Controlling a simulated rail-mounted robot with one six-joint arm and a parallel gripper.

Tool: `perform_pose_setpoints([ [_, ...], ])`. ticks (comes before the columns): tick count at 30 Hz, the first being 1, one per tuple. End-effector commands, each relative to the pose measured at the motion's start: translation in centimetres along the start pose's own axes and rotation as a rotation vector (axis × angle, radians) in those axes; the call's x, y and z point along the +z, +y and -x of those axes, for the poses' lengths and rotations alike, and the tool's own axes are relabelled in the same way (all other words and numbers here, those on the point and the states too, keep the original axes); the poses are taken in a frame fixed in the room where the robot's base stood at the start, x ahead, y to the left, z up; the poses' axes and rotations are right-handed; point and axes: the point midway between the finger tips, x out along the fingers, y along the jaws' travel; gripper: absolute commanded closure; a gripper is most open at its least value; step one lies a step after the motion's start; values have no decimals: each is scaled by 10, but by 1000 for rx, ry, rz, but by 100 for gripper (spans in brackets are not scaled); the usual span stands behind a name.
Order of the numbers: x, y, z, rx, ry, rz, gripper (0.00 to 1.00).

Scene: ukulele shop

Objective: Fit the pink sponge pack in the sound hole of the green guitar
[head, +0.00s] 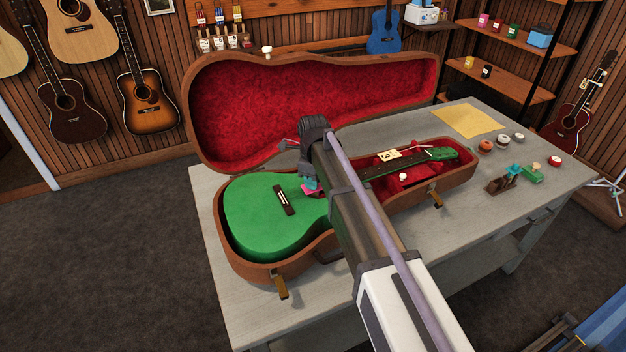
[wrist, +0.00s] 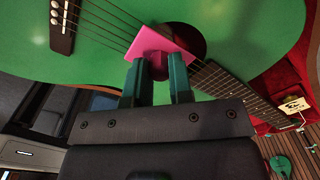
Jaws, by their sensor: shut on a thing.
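The green guitar (head: 252,216) lies face up in an open brown case with red lining. Its dark sound hole (wrist: 187,40) shows in the wrist view, with the strings running across it. The pink sponge pack (wrist: 160,46) is held between the teal fingertips of my gripper (wrist: 160,75). In the wrist view the pack's flat pink part overlaps the strings and the left part of the sound hole; I cannot tell whether it touches them. In the head view the pack (head: 310,188) is a small pink patch beside my gripper (head: 308,181), and my arm hides the hole.
The case's raised lid (head: 300,100) stands behind the guitar. A tag (head: 389,155) lies by the neck. On the grey table (head: 225,310), to the right, are a yellow sheet (head: 465,121), several round tins and a small green item (head: 531,174).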

Motion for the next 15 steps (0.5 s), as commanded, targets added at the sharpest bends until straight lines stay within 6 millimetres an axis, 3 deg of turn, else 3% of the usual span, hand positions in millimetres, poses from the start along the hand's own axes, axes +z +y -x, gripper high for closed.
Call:
perform_pose_setpoints([
  [9,0,0,0,0,0,0,100],
  [10,0,0,0,0,0,0,79],
  [15,0,0,0,0,0,0,62],
])
